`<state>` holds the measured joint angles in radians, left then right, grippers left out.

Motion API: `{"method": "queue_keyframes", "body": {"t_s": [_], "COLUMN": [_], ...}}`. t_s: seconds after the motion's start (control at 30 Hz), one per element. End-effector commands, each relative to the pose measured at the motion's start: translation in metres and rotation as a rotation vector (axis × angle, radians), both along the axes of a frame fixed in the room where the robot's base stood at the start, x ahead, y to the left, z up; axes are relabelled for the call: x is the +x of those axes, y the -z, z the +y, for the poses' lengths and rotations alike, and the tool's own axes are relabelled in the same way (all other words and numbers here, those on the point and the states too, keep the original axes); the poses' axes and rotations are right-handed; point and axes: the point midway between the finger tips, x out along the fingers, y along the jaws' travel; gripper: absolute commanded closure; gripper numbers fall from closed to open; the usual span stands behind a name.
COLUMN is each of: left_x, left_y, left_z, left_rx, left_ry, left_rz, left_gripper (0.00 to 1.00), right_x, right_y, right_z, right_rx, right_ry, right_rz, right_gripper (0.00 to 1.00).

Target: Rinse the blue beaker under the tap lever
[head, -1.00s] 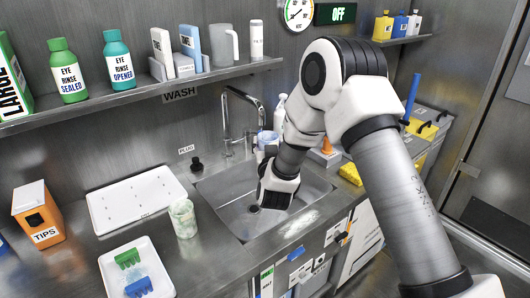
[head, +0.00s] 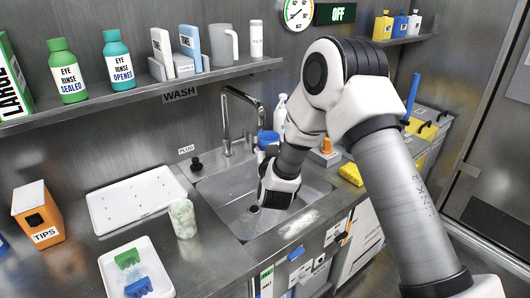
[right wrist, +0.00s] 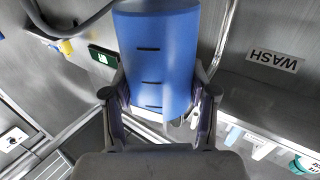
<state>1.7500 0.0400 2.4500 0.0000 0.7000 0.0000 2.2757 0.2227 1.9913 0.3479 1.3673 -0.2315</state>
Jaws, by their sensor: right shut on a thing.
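The blue beaker (head: 268,137) is at the back right of the sink, to the right of the tap (head: 240,96). In the right wrist view it is large, with black marks on its side (right wrist: 155,65). My right gripper (right wrist: 160,105) is shut on it, one finger on each side. In the head view my own wrist hides most of this grip. The tap's tall curved spout rises from the sink's back edge. The tap lever is too small to make out clearly. My left gripper is not in view.
The steel sink (head: 225,205) lies below my right wrist. A white bottle (head: 280,113) and a yellow sponge (head: 350,174) are close by.

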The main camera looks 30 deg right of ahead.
Motion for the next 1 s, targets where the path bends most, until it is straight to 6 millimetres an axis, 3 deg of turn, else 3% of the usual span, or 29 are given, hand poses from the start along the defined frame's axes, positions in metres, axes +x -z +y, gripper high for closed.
{"method": "queue_keyframes", "body": {"t_s": [1.0], "left_x": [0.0], "left_y": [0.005], "left_z": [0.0], "left_rx": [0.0], "left_ry": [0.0], "left_rz": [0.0], "left_gripper": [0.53], "right_x": [-0.079], "right_y": [0.0], "right_z": [0.013], "right_rx": [0.001], "right_ry": [0.001], "right_rz": [0.0], "right_gripper": [0.74]}}
